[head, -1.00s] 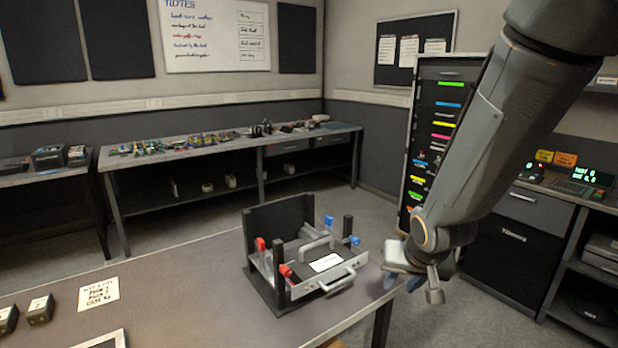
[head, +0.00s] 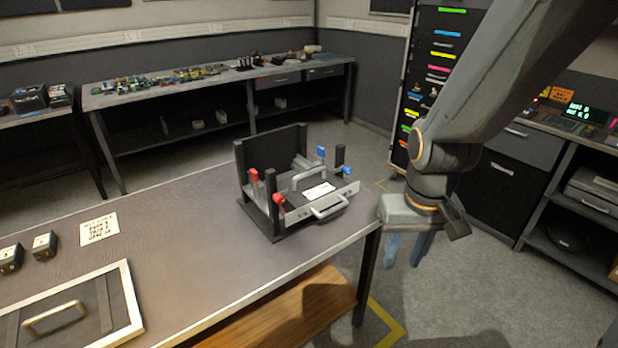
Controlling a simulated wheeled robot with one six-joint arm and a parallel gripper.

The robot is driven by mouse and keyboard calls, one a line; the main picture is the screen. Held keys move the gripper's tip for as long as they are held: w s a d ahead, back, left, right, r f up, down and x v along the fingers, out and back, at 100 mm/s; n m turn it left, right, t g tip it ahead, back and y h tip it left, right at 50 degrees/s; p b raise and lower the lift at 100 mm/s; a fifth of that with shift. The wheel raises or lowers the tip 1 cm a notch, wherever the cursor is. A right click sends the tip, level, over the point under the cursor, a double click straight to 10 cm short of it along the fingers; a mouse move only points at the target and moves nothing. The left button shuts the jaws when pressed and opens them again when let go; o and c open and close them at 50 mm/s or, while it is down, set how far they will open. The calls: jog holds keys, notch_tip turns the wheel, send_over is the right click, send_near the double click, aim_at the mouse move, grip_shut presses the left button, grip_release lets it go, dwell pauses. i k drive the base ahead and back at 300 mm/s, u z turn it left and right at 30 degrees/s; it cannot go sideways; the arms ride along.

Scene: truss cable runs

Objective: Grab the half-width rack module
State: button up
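The likely half-width rack module (head: 317,195) is a flat dark and grey unit with a white label, a grey top handle and a front pull handle. It sits in a black fixture (head: 272,150) with a tall back plate, posts, and red and blue clamp knobs, at the table's right end. My gripper (head: 408,250) hangs to the right of the fixture, beyond the table's right edge, with its blue fingers pointing down. A gap shows between the fingers and nothing is in it. It is apart from the module.
The worktable (head: 185,235) also holds two small dark blocks (head: 28,251), a paper note (head: 98,227) and a framed panel with a handle (head: 75,315). A cluttered bench (head: 210,85) stands along the back wall. Open floor lies right of the table.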

aim_at(311, 191)
jog(key=u, duration=0.15)
jog(key=k, duration=0.4)
jog(key=z, duration=0.7)
jog(key=i, duration=1.2)
jog(key=u, duration=0.9)
jog(key=i, duration=0.35)
jog(key=u, duration=0.4)
